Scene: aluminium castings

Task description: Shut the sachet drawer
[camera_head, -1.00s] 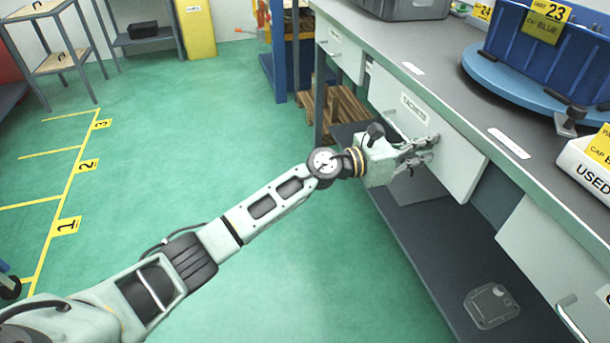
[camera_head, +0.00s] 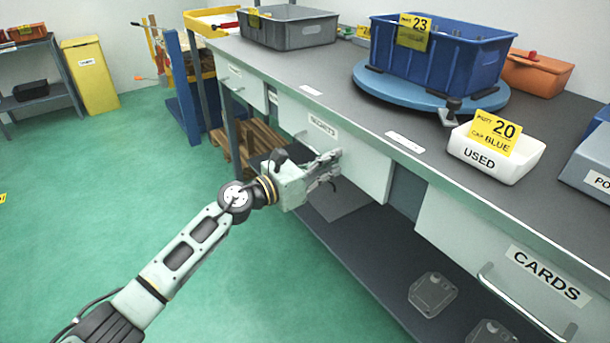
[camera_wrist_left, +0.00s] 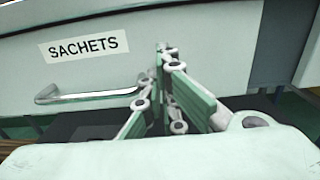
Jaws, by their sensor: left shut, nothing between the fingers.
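The sachet drawer (camera_head: 360,163) has a pale front labelled SACHETS and sits under the grey worktop. Its front is close to the worktop edge; I cannot tell whether it is fully flush. The drawer front also fills much of the left wrist view (camera_wrist_left: 215,50), with its bar handle (camera_wrist_left: 85,96) below the label. My left gripper (camera_head: 328,168) is shut and empty, in front of the drawer below its label. In the wrist view its fingers (camera_wrist_left: 163,55) overlap the handle's right end; I cannot tell whether they touch. My right gripper is out of view.
The CARDS drawer (camera_head: 480,245) is to the right, with its own handle. On the worktop (camera_head: 330,75) stand a blue bin (camera_head: 440,60) on a turntable and a white USED tray (camera_head: 490,160). Open green floor lies left.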

